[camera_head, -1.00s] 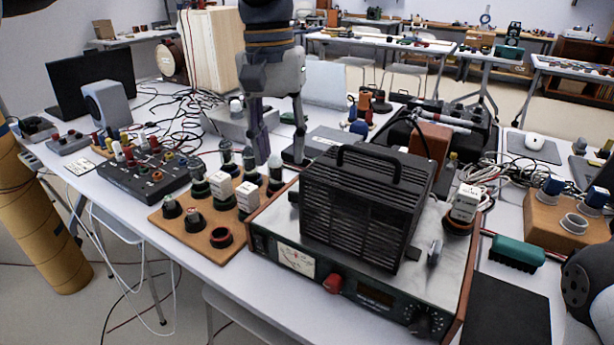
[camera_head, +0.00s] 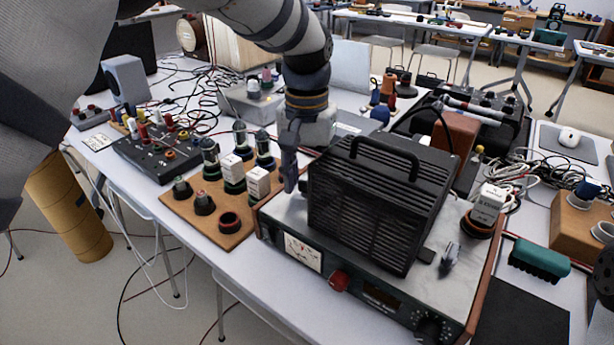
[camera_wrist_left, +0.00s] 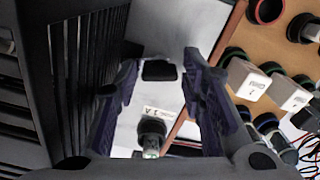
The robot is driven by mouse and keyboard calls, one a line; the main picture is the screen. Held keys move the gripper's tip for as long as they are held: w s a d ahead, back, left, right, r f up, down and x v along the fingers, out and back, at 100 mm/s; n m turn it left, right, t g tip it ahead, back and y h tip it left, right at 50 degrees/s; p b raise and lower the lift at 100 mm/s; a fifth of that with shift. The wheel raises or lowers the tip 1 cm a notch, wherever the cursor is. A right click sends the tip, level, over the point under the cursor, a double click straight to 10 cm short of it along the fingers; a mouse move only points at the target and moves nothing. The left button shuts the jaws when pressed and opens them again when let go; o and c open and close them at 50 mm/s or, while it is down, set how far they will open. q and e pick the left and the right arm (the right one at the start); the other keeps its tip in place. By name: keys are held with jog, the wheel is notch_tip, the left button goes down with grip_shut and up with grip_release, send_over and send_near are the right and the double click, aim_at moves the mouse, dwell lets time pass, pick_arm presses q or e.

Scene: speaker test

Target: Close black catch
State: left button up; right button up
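A black ventilated box (camera_head: 378,205) with a top handle sits on the metal top of a bench instrument. My left gripper (camera_head: 290,178) points down close beside the box's left side. In the left wrist view its fingers (camera_wrist_left: 160,62) are apart with nothing clamped between them. A small black block, seemingly the black catch (camera_wrist_left: 160,71), shows between the fingertips on the metal top, near the box (camera_wrist_left: 80,75). In the head view that catch is hidden behind the gripper.
A wooden board (camera_head: 184,212) with tubes, white blocks and knobs stands close left of the gripper. The instrument's front has a meter (camera_head: 303,252) and red knob (camera_head: 338,281).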

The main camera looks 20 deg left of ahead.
pick_arm(q)
grip_shut()
jog(key=shift+r+m+p, duration=0.2)
jog(key=shift+m+p, duration=0.1)
jog(key=shift+m, duration=0.9)
jog(key=shift+f+m, duration=0.2)
jog(key=shift+m, duration=0.5)
grip_release()
pick_arm(e)
jog(key=shift+w+r+t, duration=0.3)
jog(key=shift+w+r, duration=0.35)
pick_arm(q)
notch_tip(320, 180, up, 12)
